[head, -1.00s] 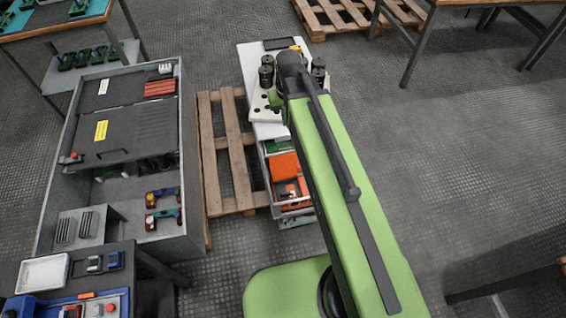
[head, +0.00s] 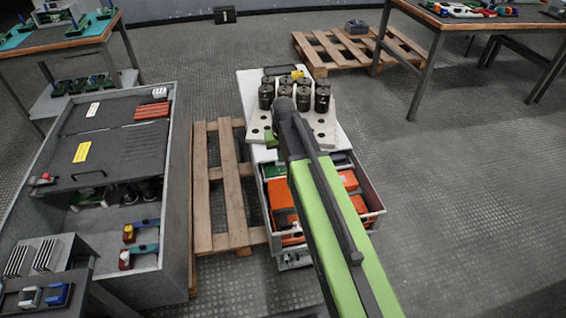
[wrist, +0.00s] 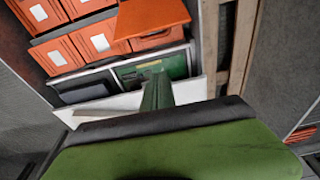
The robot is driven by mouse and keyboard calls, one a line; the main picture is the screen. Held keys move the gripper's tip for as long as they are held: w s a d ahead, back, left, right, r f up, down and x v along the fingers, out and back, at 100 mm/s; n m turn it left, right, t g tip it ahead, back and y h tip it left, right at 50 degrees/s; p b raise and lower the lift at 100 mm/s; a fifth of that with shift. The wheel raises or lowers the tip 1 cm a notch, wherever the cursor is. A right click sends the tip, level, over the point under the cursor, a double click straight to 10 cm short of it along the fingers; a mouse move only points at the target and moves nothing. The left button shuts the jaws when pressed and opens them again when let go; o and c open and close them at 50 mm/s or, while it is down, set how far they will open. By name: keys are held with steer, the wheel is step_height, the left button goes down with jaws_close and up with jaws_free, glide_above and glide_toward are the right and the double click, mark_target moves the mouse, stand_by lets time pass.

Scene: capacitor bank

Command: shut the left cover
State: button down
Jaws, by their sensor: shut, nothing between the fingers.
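A grey cabinet (head: 173,215) stands at the left of the head view. A dark cover (head: 110,163) with a handle (head: 88,173) and a yellow label lies over its far part. Its near part is uncovered, with coloured parts inside. I cannot tell from these frames whether this panel is the left cover. My gripper (head: 269,140) is over the white bench, right of the cabinet and apart from the cover. In the wrist view my gripper (wrist: 158,88) is shut and empty, above an open drawer (wrist: 115,72). My arm hides part of the bench.
Black cylinders (head: 266,97) stand on a white block on the bench. Orange boxes (head: 280,194) fill the open drawer below. A wooden pallet (head: 231,190) lies between cabinet and bench. A worktable (head: 437,20) stands far right. The floor at right is clear.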

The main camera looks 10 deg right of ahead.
mark_target(284, 191)
steer(key=f+b, duration=0.2)
steer(key=w+f+b, duration=0.1)
steer(key=f+b, duration=0.1)
steer(key=f, duration=0.1)
steer(key=f+b, duration=0.2)
steer(key=f, duration=0.1)
steer(key=shift+w+b, duration=0.15)
steer(key=shift+b, duration=0.25)
steer(key=shift+s+f, duration=0.2)
steer(key=shift+s, duration=0.05)
steer(key=s, duration=0.1)
steer(key=s+r+p, duration=0.1)
steer(key=s, duration=0.1)
steer(key=shift+s+r, duration=0.15)
steer(key=shift+s, duration=0.05)
steer(key=shift+d, duration=0.1)
